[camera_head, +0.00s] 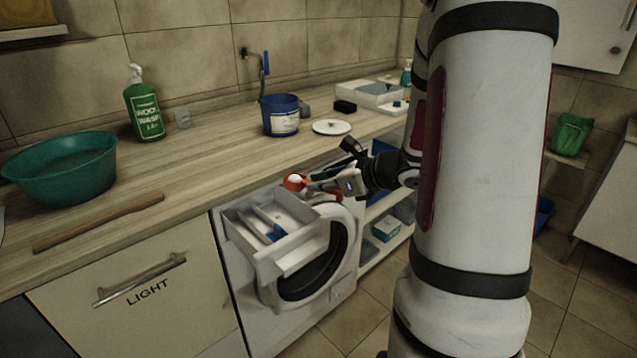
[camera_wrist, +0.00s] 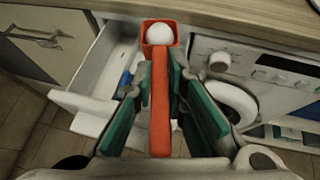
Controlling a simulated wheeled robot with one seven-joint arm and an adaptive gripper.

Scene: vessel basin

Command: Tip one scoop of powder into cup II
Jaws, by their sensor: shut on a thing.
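My gripper (camera_head: 318,184) is shut on the handle of an orange scoop (camera_head: 295,182). The scoop also shows in the wrist view (camera_wrist: 161,110), with a mound of white powder (camera_wrist: 159,33) in its square cup. The washing machine's detergent drawer (camera_head: 300,262) is pulled open below the scoop, and its corner shows in the wrist view (camera_wrist: 85,102). The drawer has long compartments with dividers and a blue insert (camera_head: 275,233). No marking for cup II can be read. The scoop looks level, above the drawer's back right part, by the worktop edge.
The wooden worktop (camera_head: 215,150) overhangs the machine. On it are a blue tub (camera_head: 282,122), a white lid (camera_head: 331,127), a green wool-wash bottle (camera_head: 144,108), a teal basin (camera_head: 62,170) and a wooden stick (camera_head: 100,222). The machine's round door (camera_head: 345,240) stands below the drawer.

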